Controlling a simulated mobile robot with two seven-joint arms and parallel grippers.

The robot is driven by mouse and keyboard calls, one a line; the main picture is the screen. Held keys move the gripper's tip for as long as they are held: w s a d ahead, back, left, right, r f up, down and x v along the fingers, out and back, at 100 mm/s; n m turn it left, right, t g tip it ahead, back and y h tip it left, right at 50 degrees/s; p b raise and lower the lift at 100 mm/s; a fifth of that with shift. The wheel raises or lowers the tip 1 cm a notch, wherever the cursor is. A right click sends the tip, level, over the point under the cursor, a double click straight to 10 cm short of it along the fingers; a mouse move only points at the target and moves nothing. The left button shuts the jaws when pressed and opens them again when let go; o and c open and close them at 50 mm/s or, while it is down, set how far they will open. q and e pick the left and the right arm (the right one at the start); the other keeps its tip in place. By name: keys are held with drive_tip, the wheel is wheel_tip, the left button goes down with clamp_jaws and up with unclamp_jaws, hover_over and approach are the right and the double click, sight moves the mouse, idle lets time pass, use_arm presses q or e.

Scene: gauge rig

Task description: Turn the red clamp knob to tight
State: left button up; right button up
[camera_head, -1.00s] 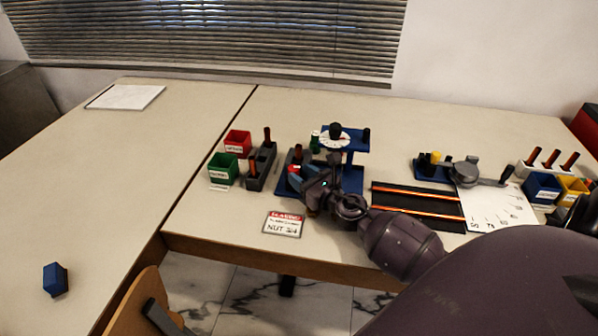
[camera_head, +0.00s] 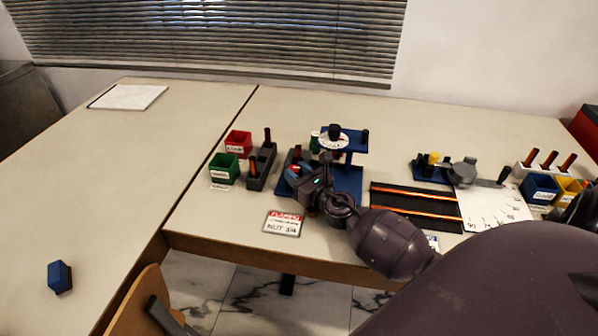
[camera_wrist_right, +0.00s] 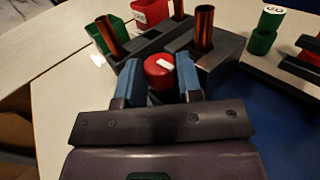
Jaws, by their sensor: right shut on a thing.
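The red clamp knob (camera_wrist_right: 160,72) shows in the right wrist view as a round red cap with a white mark on top. My right gripper (camera_wrist_right: 160,78) has its two blue-grey fingers on either side of the knob and is shut on it. In the head view my right gripper (camera_head: 297,172) is over the left part of the blue gauge rig (camera_head: 346,181), and its fingers and wrist hide most of the knob. My left gripper is not in view.
A dark block with copper-coloured pins (camera_head: 262,167) stands left of the rig, with a red bin (camera_head: 238,143) and a green bin (camera_head: 223,169) beyond. A dial (camera_head: 333,139) sits on the rig's back. A label card (camera_head: 283,223) lies in front; a dark rack (camera_head: 415,206) lies right.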

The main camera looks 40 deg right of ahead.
drive_tip(key=shift+a+r+m+h+p, duration=0.1)
drive_tip(key=shift+r+m+h+p, duration=0.15)
drive_tip(key=shift+m+h+p, duration=0.25)
drive_tip(key=shift+f+h, duration=0.25)
drive_tip(key=shift+h, duration=0.05)
drive_tip(key=o, duration=0.6)
drive_tip(key=shift+s, duration=0.1)
drive_tip(key=s, duration=0.7)
drive_tip(key=s+a, duration=0.1)
drive_tip(key=s, duration=0.2)
drive_tip(key=shift+s+b, duration=0.3)
